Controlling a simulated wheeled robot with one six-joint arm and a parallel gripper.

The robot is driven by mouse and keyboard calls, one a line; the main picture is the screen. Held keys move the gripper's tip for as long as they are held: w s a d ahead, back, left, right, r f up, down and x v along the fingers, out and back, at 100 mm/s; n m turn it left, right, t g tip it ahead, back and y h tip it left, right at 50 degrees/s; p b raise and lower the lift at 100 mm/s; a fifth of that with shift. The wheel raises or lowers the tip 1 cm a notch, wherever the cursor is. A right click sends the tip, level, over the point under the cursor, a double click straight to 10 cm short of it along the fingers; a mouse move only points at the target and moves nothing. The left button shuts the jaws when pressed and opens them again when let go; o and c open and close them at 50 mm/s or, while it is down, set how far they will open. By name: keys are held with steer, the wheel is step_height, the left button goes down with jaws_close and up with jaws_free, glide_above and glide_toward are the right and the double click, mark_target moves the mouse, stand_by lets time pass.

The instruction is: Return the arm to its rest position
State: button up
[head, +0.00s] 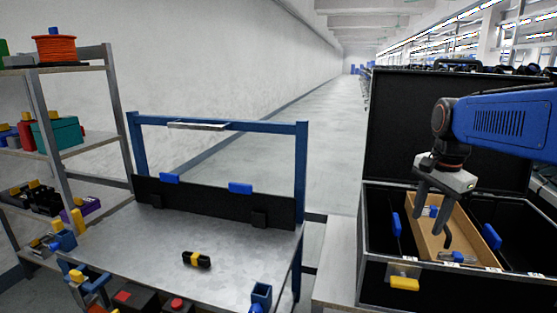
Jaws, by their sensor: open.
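My gripper (433,203) is at the right of the head view, at the end of my blue and dark arm. It points downward over the open black case (410,272), above the tan wooden compartment (424,222) inside it. Whether the fingertips dip below the compartment's rim is hard to tell.
The case's raised black lid (425,120) stands behind my gripper. A grey workbench (150,235) with a blue frame is at the left, with a black and yellow item (197,260) on it. A shelf (85,145) stands far left. A floor aisle (310,130) runs clear behind.

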steer(key=s+a+f+n, duration=0.1)
steer(key=s+n, duration=0.1)
steer(key=s, duration=0.1)
steer(key=s+a+f+n+t, duration=0.1)
steer(key=s+a+n, duration=0.1)
steer(key=s, duration=0.1)
steer(key=s+a+f+n, duration=0.1)
steer(key=s, duration=0.2)
steer(key=shift+a+f+n, duration=0.15)
steer(key=shift+a+n, duration=0.1)
steer(key=shift+n, duration=0.15)
steer(key=s+a+f+n+t, duration=0.2)
steer(key=s+a+f+n, duration=0.1)
steer(key=s+f+n, duration=0.5)
steer(key=s, duration=0.3)
steer(key=shift+a+f, duration=0.2)
steer(key=shift+a, duration=0.1)
